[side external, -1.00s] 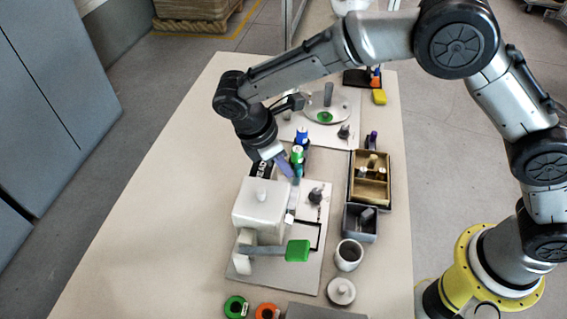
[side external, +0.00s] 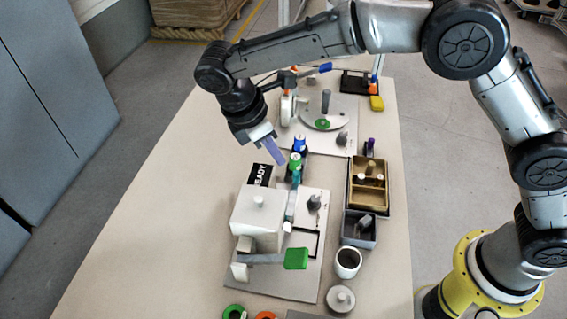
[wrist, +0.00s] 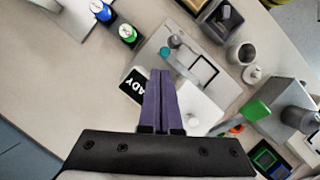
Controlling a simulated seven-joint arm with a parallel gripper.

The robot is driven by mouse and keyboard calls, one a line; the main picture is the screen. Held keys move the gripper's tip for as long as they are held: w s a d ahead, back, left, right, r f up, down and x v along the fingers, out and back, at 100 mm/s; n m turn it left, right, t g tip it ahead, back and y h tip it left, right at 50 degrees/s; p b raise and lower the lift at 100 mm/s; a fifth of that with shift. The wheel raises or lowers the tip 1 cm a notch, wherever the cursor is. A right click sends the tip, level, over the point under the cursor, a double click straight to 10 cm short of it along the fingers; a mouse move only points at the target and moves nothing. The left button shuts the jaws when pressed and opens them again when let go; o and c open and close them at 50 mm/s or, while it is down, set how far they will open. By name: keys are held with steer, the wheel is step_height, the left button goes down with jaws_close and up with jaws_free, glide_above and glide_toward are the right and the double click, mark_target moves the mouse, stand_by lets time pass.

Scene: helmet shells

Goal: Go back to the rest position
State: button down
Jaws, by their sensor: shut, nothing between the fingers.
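My gripper (side external: 273,150) has purple fingers and hangs above the table, up and left of the blue-capped and green-capped bottles. Its fingers lie together with nothing between them, which also shows in the wrist view (wrist: 161,75). Below it in the side view stands a white block-shaped machine (side external: 258,217) with a knob on top and a green-ended lever (side external: 296,258). In the wrist view the fingers partly cover the machine and the sign (wrist: 132,86).
The bottles (side external: 297,152) stand near the gripper. A second station (side external: 343,110) stands behind. The table's left side (side external: 165,190) is bare.

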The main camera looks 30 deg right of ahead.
steer(key=d+r+m+t+y, duration=0.15)
steer(key=d+r, duration=0.55)
steer(key=r, duration=0.7)
steer(key=s+d+r+m+y, duration=0.1)
steer(key=s+d+r+m, duration=0.45)
steer(key=d, duration=0.55)
steer(key=s+d+m+t, duration=0.3)
steer(key=s+d, duration=0.3)
steer(key=s, duration=0.7)
steer(key=s+f+m+t+y, duration=0.1)
steer(key=s+f+m, duration=0.4)
steer(key=f, duration=0.4)
steer(key=shift+s+d+m+t+y, duration=0.25)
steer(key=shift+s+m+t+y, duration=0.1)
steer(key=shift+m, duration=0.25)
